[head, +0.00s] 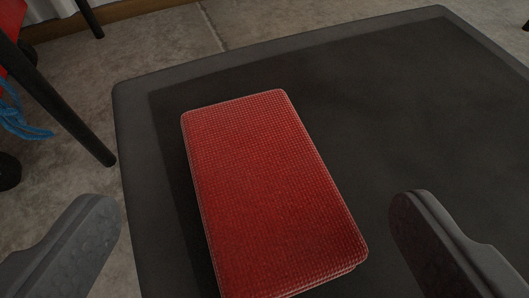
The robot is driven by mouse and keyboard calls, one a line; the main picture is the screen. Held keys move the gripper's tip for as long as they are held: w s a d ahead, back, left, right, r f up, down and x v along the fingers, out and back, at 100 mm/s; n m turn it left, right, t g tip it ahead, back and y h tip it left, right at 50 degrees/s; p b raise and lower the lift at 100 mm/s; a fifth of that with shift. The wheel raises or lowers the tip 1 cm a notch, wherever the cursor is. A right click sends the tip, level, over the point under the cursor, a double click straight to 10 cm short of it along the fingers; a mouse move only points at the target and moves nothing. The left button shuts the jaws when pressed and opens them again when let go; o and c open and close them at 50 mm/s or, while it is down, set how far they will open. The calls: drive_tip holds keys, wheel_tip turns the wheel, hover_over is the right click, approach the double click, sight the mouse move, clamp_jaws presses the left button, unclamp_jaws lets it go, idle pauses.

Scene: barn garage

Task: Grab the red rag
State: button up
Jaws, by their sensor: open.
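The red rag (268,190) is a folded, rectangular cloth with a woven texture and pale stitched edges. It lies flat and slightly turned on a dark grey surface with a raised rim (290,47). The rag's near end runs close to the bottom of the view. My gripper (250,225) is open, with one finger at the lower left and one at the lower right. The rag lies between the two fingers in the picture, and neither finger appears to touch it.
The dark surface is bare to the right of the rag. A grey concrete floor (160,55) shows beyond its edge. At the left are a black leg (65,110), a blue cord (18,115) and part of something red. A black leg (90,17) stands at the top left.

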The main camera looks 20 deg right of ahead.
sight(259, 183)
drive_tip(key=shift+b+x, duration=0.85)
drive_tip(key=shift+x, duration=1)
drive_tip(key=shift+f, duration=0.1)
drive_tip(key=shift+s, duration=0.1)
drive_tip(key=shift+c, duration=0.3)
drive_tip(key=c, duration=1.1)
drive_tip(key=shift+c, duration=0.2)
